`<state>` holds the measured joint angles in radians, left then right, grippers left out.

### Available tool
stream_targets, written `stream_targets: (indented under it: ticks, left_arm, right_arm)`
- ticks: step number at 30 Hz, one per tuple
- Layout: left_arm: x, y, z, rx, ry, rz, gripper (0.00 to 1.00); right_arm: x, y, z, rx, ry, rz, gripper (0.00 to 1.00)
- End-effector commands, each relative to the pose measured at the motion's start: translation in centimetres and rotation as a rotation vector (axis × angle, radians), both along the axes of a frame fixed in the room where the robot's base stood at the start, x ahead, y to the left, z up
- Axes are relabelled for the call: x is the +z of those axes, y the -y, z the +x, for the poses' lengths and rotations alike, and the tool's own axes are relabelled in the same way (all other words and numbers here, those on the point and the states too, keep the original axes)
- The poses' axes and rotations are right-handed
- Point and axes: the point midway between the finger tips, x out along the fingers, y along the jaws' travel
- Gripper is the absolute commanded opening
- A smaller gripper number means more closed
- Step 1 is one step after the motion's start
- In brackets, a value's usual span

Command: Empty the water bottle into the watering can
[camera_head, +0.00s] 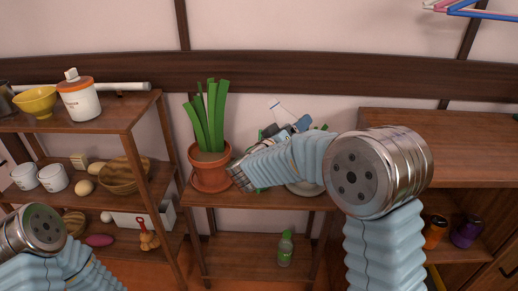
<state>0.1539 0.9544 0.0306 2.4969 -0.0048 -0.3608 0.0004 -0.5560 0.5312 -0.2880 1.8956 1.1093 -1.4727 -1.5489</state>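A potted plant (209,165) stands on the table, left of my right forearm. A pale round dish (304,189) lies partly under the arm. A green bottle (285,250) stands on the lower shelf. Shelves with bowls (36,102) are at left; a wooden cabinet (450,150) is at right.

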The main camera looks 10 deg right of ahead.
Motion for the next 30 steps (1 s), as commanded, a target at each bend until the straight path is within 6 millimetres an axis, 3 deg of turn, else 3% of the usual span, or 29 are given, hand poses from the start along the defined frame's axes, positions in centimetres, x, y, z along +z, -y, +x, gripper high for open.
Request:
stream_targets:
  ticks: [11, 30]
  left_arm:
    - [-0.7, 0.0, 0.0, 0.001, -0.001, 0.001, 0.43]
    - [-1.0, 0.0, 0.0, 0.001, 0.000, 0.001, 0.43]
  right_arm:
    - [-1.8, 0.5, -0.5, 0.000, -0.130, -0.136, 0.32]
    - [-2.7, 0.8, -0.8, -0.001, -0.195, -0.203, 0.32]
